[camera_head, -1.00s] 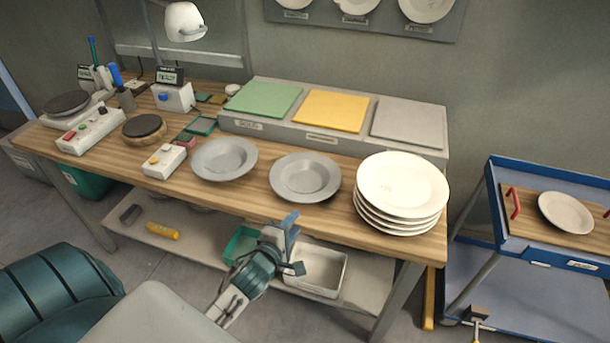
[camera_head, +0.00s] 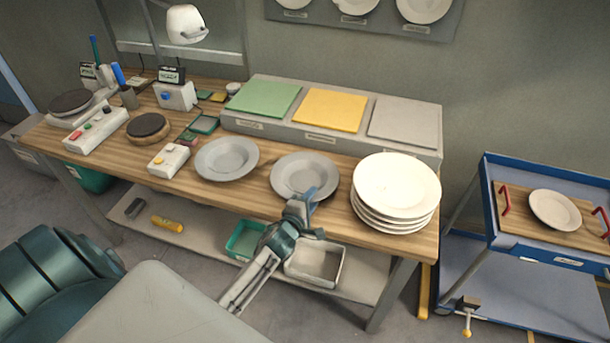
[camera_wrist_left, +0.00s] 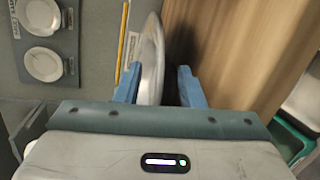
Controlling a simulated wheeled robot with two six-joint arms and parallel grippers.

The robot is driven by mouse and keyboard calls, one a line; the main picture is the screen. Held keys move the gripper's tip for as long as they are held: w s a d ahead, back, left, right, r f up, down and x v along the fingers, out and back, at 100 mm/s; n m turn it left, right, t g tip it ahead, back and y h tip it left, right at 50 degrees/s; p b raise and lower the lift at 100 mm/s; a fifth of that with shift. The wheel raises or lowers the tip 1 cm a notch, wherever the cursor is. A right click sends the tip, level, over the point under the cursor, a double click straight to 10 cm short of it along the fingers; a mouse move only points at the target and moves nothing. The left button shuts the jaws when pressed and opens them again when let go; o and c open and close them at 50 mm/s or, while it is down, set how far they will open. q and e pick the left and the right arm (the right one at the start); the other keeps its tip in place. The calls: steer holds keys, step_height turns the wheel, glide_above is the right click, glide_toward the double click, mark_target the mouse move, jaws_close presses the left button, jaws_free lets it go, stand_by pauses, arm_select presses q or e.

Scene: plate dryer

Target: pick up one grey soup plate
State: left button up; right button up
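Two grey soup plates lie on the wooden bench in the head view, a left one (camera_head: 227,158) and a right one (camera_head: 300,174). My left gripper (camera_head: 307,196) is at the front rim of the right plate and covers part of it. In the left wrist view this plate (camera_wrist_left: 152,55) appears nearly edge-on, its rim between the two blue fingers. The left gripper (camera_wrist_left: 159,86) is open there. The rim is close to the left finger, with a clear gap to the right finger. Whether it touches the left finger I cannot tell. My right gripper is not in view.
A stack of several white plates (camera_head: 397,187) stands right of the grey plates. A block with green, yellow and grey pads (camera_head: 335,109) is behind them. A white switch box (camera_head: 168,161) is at the left. A blue cart (camera_head: 545,245) stands right of the bench.

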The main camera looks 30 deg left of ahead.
arm_select(q)
steer(key=shift+w, duration=0.1)
jaws_close()
steer(key=shift+r, duration=0.1)
